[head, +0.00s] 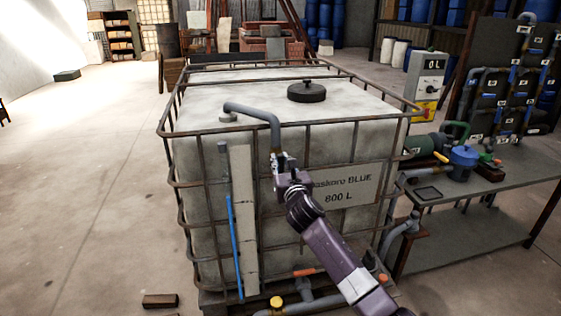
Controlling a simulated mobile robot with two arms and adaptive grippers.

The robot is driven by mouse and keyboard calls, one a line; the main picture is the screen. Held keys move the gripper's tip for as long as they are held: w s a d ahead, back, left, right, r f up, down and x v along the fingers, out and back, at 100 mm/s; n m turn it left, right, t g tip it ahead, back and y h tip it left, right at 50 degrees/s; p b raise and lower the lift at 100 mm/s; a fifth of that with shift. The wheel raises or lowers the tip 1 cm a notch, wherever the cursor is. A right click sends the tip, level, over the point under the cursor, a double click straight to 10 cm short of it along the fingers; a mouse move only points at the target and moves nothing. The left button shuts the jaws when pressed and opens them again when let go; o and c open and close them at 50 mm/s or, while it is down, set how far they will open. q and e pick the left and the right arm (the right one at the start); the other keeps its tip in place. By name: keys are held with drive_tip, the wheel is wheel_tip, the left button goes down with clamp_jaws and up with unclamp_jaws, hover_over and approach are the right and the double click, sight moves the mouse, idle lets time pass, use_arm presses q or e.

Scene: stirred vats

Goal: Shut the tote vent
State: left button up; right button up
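The tote (330,110) is a large pale container in a rusty metal cage, with an "800 L" label (345,190) on its front. A grey bent pipe (255,110), which looks like the vent, rises from its top left and bends down over the front edge. My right gripper (279,160) is at the lower end of this pipe, in front of the tote. A small metallic fitting shows there, mostly hidden by the gripper. I cannot tell if the fingers are closed on it. My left gripper is not in view.
A black lid (307,92) sits on the tote's top. A blue tube (236,245) runs down its front left. A bench (485,185) with a pump and a blue-topped part stands at right.

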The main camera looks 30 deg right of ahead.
clamp_jaws()
drive_tip(key=shift+d+m, duration=0.1)
drive_tip(key=shift+m, duration=0.2)
drive_tip(key=m, duration=0.3)
drive_tip(key=shift+s+d+f+p, duration=0.1)
drive_tip(key=shift+d+p, duration=0.15)
drive_tip(key=shift+p, duration=0.1)
drive_tip(key=m, duration=0.4)
drive_tip(key=d+f+m+b, duration=0.1)
drive_tip(key=m, duration=0.4)
drive_tip(key=f+m, duration=0.1)
drive_tip(key=m, duration=0.4)
drive_tip(key=shift+s+d, duration=0.15)
drive_tip(key=shift+s, duration=0.05)
drive_tip(key=shift+m, duration=0.3)
drive_tip(key=o, duration=0.6)
unclamp_jaws()
drive_tip(key=shift+c, duration=0.2)
